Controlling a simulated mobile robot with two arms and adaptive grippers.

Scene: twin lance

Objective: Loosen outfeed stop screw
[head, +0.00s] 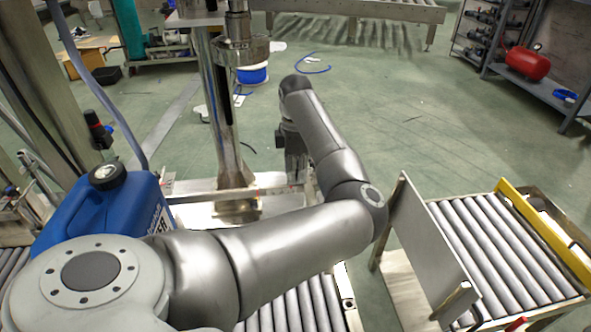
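My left arm comes in from the left, crosses the middle of the head view and bends back at the elbow. Its wrist hangs over the metal frame at the foot of the column. My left gripper (296,168) is small and partly hidden behind my forearm; its fingertips are not clear, so I cannot tell whether it is open or shut. The outfeed stop screw cannot be made out. The frame rail (262,184) runs close to the gripper; contact cannot be told. My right gripper is not in view.
A blue jerrycan (95,212) with a black cap stands at left on the roller conveyor. A steel column (224,130) rises behind it. At right, an upright plate (430,245) stands beside another roller conveyor (500,250) with a yellow rail (545,232). Green floor behind is mostly clear.

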